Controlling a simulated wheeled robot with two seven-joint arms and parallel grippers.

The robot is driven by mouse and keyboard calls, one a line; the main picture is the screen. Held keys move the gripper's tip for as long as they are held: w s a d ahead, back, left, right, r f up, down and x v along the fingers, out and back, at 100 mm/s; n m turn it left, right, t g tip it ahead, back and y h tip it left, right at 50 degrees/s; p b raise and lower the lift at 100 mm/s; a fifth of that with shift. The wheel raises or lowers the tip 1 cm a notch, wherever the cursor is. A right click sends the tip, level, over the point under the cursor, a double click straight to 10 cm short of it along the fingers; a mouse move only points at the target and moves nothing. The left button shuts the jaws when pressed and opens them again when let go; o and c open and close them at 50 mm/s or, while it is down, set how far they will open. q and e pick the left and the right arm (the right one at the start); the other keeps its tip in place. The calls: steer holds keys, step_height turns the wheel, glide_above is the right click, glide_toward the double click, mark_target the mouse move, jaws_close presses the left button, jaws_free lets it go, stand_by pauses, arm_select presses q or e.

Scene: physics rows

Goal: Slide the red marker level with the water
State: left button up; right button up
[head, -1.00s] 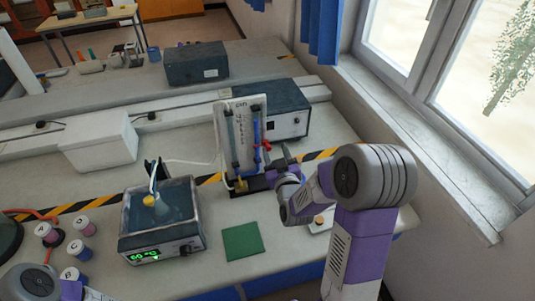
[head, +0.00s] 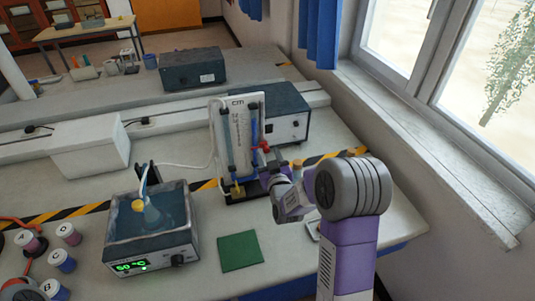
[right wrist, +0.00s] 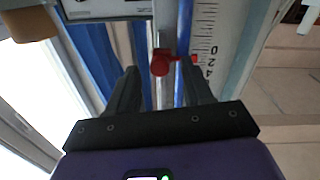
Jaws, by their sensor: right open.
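An upright white scale board (head: 216,135) with blue-filled tubes (head: 254,128) stands on a dark base on the bench. The red marker (head: 265,146) is at the board's right side. In the right wrist view the red marker (right wrist: 160,64) sits on a pale metal rod (right wrist: 163,96), beside the blue tube (right wrist: 185,45) and the printed scale (right wrist: 208,35). My right gripper (head: 280,168) is close to the board's right side. Its two dark fingers (right wrist: 162,80) are apart, with the marker showing in the gap between them. I cannot tell the water level against the marker. My left gripper is out of view.
A green mat (head: 240,251) lies in front. A grey box (head: 290,118) is behind the board. Several labelled jars (head: 62,260) stand at left. The window wall is at right.

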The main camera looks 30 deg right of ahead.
steer(key=shift+x, duration=0.85)
steer(key=shift+c, duration=0.3)
jaws_close()
